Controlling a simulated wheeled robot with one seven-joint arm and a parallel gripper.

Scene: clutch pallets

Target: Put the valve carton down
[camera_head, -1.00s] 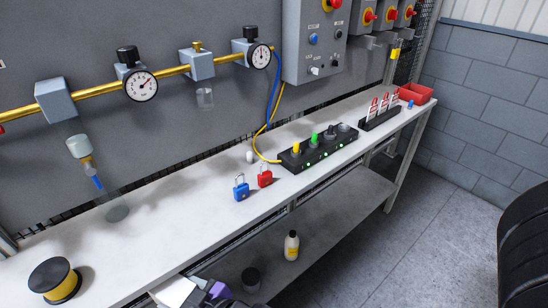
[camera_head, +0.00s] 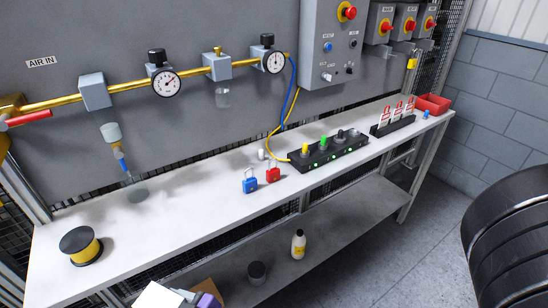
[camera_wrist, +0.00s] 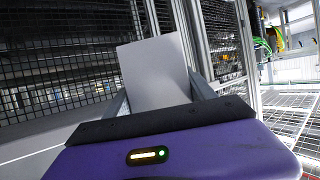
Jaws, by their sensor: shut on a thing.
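The valve carton (camera_wrist: 155,72) is a plain pale grey-white box between the two fingers of my gripper (camera_wrist: 161,94) in the wrist view. My gripper is shut on it, with its purple body below in that picture. The carton's white face (camera_head: 158,295) also shows at the bottom edge of the head view, left of the purple gripper body. It is held in front of the bench, low in the picture. Its lower part is cut off by the frame, and I see no surface touching it.
The long white bench (camera_head: 60,225) bears a wire spool (camera_head: 80,245), blue padlock (camera_head: 250,181), red padlock (camera_head: 273,174), black charging strip (camera_head: 330,152) and red bin (camera_head: 433,104). Its left-middle top is clear.

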